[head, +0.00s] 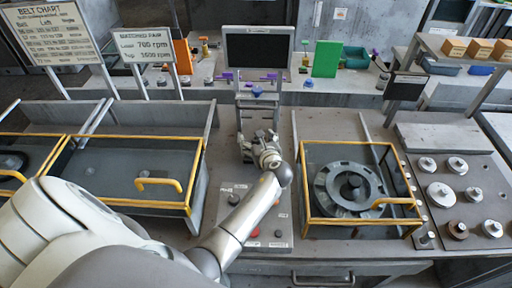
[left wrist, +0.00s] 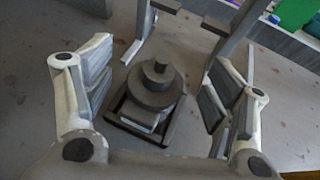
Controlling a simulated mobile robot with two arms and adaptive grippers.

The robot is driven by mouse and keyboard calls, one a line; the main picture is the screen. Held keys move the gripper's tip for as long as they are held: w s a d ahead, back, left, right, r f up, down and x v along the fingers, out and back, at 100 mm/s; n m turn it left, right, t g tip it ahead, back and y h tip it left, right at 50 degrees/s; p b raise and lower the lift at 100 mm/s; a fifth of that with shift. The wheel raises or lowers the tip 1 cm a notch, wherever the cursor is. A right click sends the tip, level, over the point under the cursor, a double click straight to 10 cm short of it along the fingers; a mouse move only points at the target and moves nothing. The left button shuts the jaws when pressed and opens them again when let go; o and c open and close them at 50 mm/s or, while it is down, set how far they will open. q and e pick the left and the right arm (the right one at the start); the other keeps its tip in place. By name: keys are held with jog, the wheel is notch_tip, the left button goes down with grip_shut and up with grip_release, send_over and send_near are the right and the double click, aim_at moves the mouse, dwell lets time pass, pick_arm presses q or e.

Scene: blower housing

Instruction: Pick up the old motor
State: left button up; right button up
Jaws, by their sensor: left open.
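A dark grey stepped round part, which looks like the old motor (left wrist: 148,86), sits upright on a dark rectangular base or tray (left wrist: 165,137) in the left wrist view. My left gripper (left wrist: 160,68) is open, with one finger on each side of the motor. Gaps show between both fingers and the motor. In the head view my left gripper (head: 258,140) is over the middle bench, in front of a stand with a dark screen (head: 258,48). It largely hides the motor there. My right gripper is not in view.
Yellow-framed guards stand at left (head: 130,145) and right (head: 306,190), the right one around a round housing (head: 335,180). Stand posts (left wrist: 145,25) rise just behind the motor. Several metal pulleys (head: 440,193) sit at far right.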

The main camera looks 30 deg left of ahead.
pick_arm(q)
jog(key=shift+x, duration=1.05)
jog(key=shift+s, duration=0.1)
jog(key=shift+c, duration=0.3)
grip_shut()
